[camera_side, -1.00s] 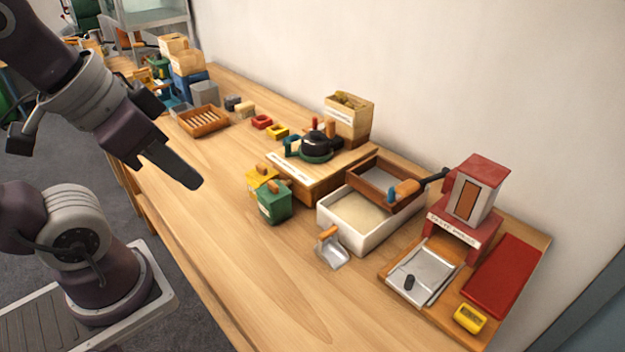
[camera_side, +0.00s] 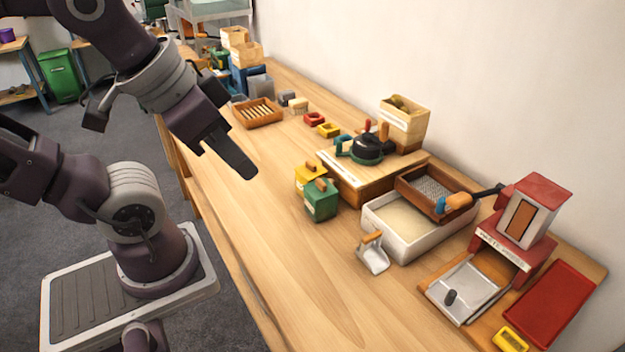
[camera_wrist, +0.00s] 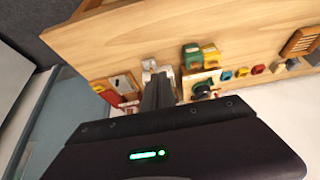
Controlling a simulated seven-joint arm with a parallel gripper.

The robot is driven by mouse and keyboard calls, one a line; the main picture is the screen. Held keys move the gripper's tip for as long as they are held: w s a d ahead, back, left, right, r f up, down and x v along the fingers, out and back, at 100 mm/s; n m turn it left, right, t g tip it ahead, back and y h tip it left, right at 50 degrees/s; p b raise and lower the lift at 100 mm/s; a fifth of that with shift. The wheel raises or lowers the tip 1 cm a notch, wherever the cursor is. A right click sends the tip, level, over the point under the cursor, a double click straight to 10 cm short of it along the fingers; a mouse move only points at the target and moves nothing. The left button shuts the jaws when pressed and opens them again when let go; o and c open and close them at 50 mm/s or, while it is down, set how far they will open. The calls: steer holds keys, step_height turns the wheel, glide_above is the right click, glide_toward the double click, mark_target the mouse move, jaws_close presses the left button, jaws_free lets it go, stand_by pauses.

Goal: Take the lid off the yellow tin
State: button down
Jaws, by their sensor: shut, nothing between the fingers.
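The yellow tin (camera_side: 308,178) stands upright on the wooden bench, with its lid (camera_side: 312,166) and small orange knob on top. A green tin (camera_side: 321,206) with a similar knob stands right in front of it and hides part of its body. Both tins also show in the wrist view, the yellow tin (camera_wrist: 211,58) beside the green tin (camera_wrist: 192,57). My gripper (camera_side: 246,172) is in the air to the left of the tins, apart from them. Its fingers are shut and empty, and they also show in the wrist view (camera_wrist: 158,82).
A wooden box with a black pan (camera_side: 366,149) stands behind the tins. A white tub (camera_side: 405,243), a metal scoop (camera_side: 374,255) and a red press (camera_side: 515,235) are to the right. A slatted crate (camera_side: 258,112) is farther back. The bench left of the tins is clear.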

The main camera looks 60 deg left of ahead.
stand_by(0.3)
steer(key=c, duration=1.4)
jaws_free()
steer(key=n+g, duration=0.6)
steer(key=n, duration=1.3)
glide_above(311, 162)
step_height(311, 162, down, 12)
step_height(311, 162, down, 7)
steer(key=shift+f, duration=0.1)
